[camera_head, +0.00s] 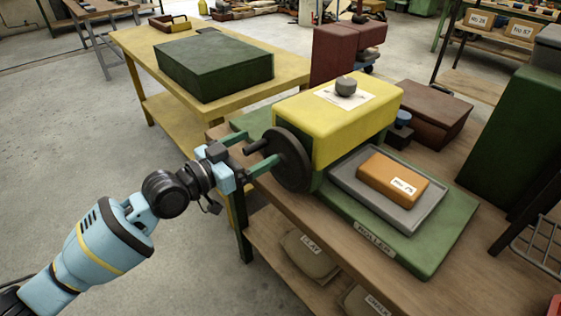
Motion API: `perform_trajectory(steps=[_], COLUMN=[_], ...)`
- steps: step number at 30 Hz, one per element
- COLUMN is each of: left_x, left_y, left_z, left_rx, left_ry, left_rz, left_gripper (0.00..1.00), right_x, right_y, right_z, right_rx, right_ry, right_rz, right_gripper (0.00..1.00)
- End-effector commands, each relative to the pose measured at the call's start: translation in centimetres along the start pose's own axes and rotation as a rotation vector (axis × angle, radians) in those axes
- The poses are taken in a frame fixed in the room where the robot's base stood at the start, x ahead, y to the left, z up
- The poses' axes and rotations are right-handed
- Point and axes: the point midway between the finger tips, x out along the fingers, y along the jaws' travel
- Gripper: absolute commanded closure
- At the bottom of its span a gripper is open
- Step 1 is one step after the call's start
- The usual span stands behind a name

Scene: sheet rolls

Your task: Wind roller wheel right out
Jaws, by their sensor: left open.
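The roller (335,118) is a yellow box-shaped machine on a green base labelled ROLLER (405,250), on a wooden bench. Its dark round wheel (293,165) stands upright on the left side, with a short dark handle (256,146) sticking out toward my gripper. My left gripper (262,149) comes in from the lower left and is open. Its two green fingers reach toward the wheel, one on each side of the handle in this view. I cannot tell whether they touch handle or wheel. My right gripper is not in view.
A grey tray (340,184) with an orange block (393,181) lies on the roller's base. A grey knob (346,86) tops the machine. A yellow table (128,42) with a dark green box (214,66) stands behind. Sacks (308,254) lie on the shelf below.

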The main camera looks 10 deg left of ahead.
Motion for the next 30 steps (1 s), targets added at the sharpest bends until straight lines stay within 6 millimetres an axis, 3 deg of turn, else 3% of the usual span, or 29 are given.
perform_trajectory(steps=[30], left_x=[-8.2], left_y=[0.0], left_z=[0.1], left_rx=[0.001], left_ry=[-0.002], left_rz=[-0.001], left_gripper=[0.09], right_x=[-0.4], right_y=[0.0], right_z=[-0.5], right_rx=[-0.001], right_ry=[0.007], right_rz=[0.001], right_gripper=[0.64])
